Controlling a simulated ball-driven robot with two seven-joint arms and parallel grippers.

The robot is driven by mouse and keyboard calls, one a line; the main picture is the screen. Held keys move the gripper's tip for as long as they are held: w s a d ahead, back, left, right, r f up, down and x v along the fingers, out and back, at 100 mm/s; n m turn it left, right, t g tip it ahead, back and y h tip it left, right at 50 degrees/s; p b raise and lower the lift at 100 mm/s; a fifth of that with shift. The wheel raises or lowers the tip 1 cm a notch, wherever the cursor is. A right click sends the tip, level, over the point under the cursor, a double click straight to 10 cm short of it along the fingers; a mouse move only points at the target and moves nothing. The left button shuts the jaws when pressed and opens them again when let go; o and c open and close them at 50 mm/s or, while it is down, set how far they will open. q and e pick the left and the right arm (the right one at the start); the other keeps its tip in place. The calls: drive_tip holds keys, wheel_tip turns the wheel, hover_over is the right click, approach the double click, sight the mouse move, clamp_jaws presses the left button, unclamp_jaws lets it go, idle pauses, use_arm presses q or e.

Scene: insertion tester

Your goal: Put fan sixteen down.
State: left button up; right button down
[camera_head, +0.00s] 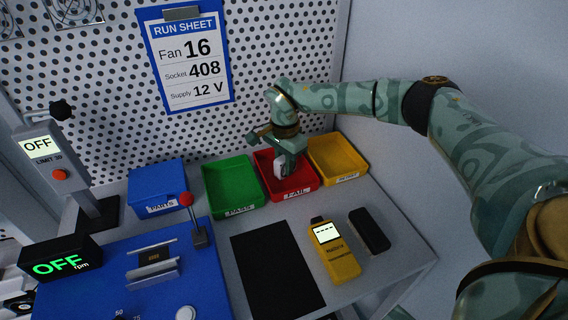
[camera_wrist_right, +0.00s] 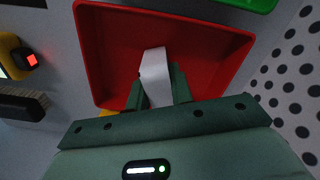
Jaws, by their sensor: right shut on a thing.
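My right gripper (camera_head: 283,165) is over the red tray marked FAIL (camera_head: 303,189). It is shut on a pale, whitish thing (camera_head: 279,169), taken to be fan sixteen; its number is not readable. In the right wrist view the pale thing (camera_wrist_right: 155,75) stands out between the fingers (camera_wrist_right: 160,90) as a narrow light strip. Behind it is the inside of the red tray (camera_wrist_right: 104,30). I cannot tell whether it touches the tray floor. My left gripper is not in view.
A green tray marked PASS (camera_head: 228,191) stands left of the red one, a yellow tray (camera_head: 338,156) right. A blue tray (camera_head: 157,187) is farther left. In front lie a black mat (camera_head: 276,275), a yellow meter (camera_head: 335,254) and a black block (camera_head: 369,231). The run sheet (camera_head: 188,60) reads Fan 16.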

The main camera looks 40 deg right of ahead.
drive_tip(key=c, duration=1.2)
unclamp_jaws()
drive_tip(key=shift+f, duration=0.1)
drive_tip(key=shift+c, duration=0.2)
wheel_tip(320, 180, up, 12)
drive_tip(key=p, duration=0.4)
